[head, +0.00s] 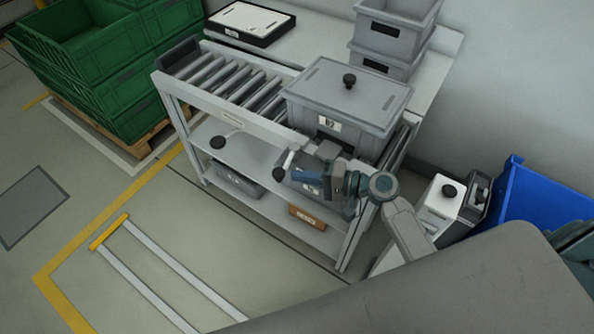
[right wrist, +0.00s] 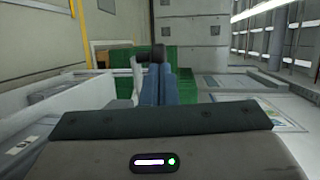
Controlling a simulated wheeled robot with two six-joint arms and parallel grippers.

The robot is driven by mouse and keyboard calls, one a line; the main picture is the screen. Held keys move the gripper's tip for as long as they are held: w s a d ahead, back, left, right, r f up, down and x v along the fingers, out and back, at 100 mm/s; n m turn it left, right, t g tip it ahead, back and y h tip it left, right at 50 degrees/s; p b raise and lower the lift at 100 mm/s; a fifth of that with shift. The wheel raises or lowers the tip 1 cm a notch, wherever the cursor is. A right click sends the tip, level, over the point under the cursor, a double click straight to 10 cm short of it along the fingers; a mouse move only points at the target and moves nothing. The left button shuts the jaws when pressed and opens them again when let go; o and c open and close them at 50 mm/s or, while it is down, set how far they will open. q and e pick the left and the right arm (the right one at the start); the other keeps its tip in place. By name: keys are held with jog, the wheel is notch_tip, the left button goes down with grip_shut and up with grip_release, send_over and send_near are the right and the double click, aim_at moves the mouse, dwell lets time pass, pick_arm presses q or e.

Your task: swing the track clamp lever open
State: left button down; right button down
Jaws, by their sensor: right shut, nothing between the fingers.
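The track clamp lever appears to be the pale bar (head: 288,158) with a black knob (head: 279,174) on the front edge of the roller stand (head: 240,118). In the right wrist view, a black knob (right wrist: 158,51) and pale lever (right wrist: 136,80) show at the tips of my fingers. My right gripper (head: 294,173) is shut and empty, its blue fingers right beside the knob. I cannot tell whether they touch it. A second black knob on a thin rod (head: 218,142) sits further left on the stand.
A lidded grey crate (head: 345,95) sits on the rollers, just behind my right gripper. A grey bin (head: 237,181) and a brown box (head: 306,218) lie on the lower shelf. Green crates (head: 110,60) stand at the left, a blue bin (head: 522,195) at the right.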

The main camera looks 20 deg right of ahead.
pick_arm(q)
jog(key=shift+s+r, duration=0.2)
jog(key=shift+r, duration=0.1)
pick_arm(e)
jog(key=shift+x, duration=0.75)
pick_arm(q)
jog(key=shift+w+r, duration=0.1)
pick_arm(e)
jog(key=shift+a, duration=0.1)
